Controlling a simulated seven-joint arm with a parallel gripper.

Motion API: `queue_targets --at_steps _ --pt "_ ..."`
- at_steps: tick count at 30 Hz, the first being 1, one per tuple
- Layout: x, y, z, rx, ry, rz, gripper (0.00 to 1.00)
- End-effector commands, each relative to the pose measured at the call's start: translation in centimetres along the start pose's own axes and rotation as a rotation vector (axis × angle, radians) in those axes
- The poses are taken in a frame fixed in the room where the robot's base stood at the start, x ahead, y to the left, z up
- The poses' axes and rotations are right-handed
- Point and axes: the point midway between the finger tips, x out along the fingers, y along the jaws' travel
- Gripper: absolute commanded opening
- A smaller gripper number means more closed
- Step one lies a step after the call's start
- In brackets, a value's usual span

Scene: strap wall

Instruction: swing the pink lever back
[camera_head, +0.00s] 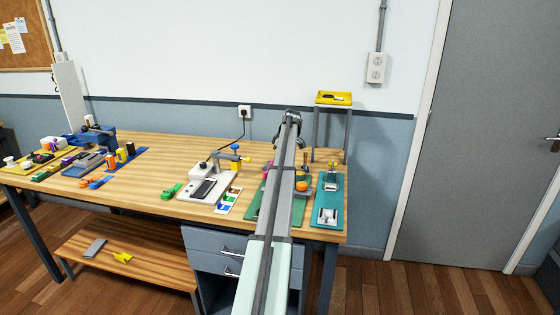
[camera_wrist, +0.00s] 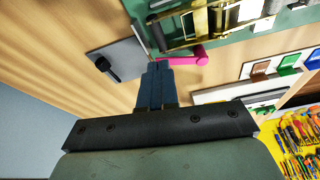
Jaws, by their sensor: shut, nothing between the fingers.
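The pink lever (camera_wrist: 182,57) shows in the wrist view as a rod with a rounded end, beside brass and metal parts on a green board (camera_wrist: 225,40). My gripper (camera_wrist: 159,66) is shut and empty. Its blue-grey fingertips are close to the lever's left part; I cannot tell whether they touch it. In the head view my arm crosses the green board (camera_head: 254,207) and hides most of it. A small pink bit shows just left of the arm there, but I cannot tell whether it is the lever.
A grey plate with a black part (camera_wrist: 107,65) lies left of my fingers in the wrist view. A card with coloured tiles (camera_head: 228,201) and a white-based device (camera_head: 190,208) stand left of my arm. A second green board (camera_head: 329,185) and a yellow-topped stand (camera_head: 333,98) are to the right.

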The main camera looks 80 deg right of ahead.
Motion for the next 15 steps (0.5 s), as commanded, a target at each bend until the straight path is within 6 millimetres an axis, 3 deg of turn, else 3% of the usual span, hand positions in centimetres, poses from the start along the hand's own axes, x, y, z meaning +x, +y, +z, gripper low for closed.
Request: queue_targets --at_steps 15 --pt "0.6 0.9 -1.7 0.004 -0.001 0.001 0.0"
